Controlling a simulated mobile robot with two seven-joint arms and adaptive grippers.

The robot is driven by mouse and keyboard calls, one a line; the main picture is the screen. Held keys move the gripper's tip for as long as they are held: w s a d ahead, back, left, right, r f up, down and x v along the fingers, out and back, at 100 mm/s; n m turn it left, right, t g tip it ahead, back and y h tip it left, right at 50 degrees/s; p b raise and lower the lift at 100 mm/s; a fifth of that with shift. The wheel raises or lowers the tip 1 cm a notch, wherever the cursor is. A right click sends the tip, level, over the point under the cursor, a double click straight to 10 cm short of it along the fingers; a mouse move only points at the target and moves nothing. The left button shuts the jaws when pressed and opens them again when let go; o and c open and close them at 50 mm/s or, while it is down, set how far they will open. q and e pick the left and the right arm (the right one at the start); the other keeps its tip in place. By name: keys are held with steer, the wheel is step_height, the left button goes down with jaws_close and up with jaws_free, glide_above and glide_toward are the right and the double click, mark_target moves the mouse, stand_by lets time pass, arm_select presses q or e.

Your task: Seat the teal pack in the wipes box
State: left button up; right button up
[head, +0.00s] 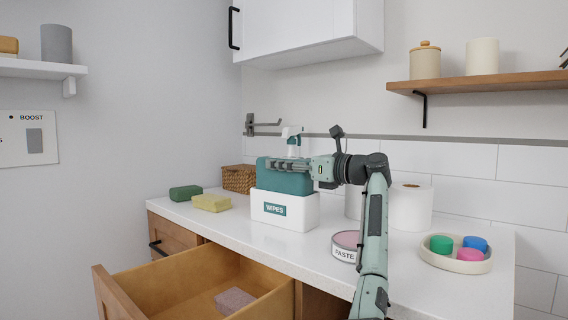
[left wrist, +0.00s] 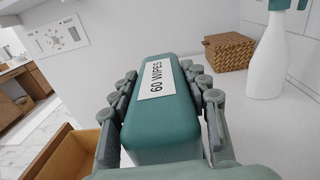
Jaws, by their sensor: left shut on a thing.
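The teal pack (head: 283,182) is upright over the white wipes box (head: 283,211) on the counter. Its lower edge meets the box's top rim in the head view; I cannot tell how deep it sits inside. My left gripper (head: 285,166) is shut on the pack near its top, with a finger along each side. In the left wrist view, the pack's top (left wrist: 160,100) shows a white "60 WIPES" label between the fingers. The box is hidden in that view. My right gripper is not in view.
A spray bottle (head: 292,140) and a wicker basket (head: 239,178) stand behind the box. Green (head: 185,192) and yellow (head: 211,202) blocks lie left. A paste tin (head: 345,245), white rolls (head: 411,207) and a tray (head: 455,264) are right. An open drawer (head: 200,283) juts out in front.

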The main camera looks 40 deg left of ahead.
mark_target(299, 183)
arm_select(q)
steer(key=shift+s+f, duration=0.1)
steer(key=shift+f, duration=0.3)
steer(key=shift+f+b, duration=0.15)
steer(key=shift+b, duration=0.2)
steer(key=o, duration=1.3)
steer(key=shift+f, duration=0.1)
steer(key=o, duration=0.3)
steer(key=shift+f, duration=0.15)
steer(key=shift+d, duration=0.15)
steer(key=d, duration=0.5)
steer(key=d+r, duration=0.1)
steer(key=d, duration=0.2)
steer(key=shift+s, duration=0.1)
steer(key=shift+r, duration=0.1)
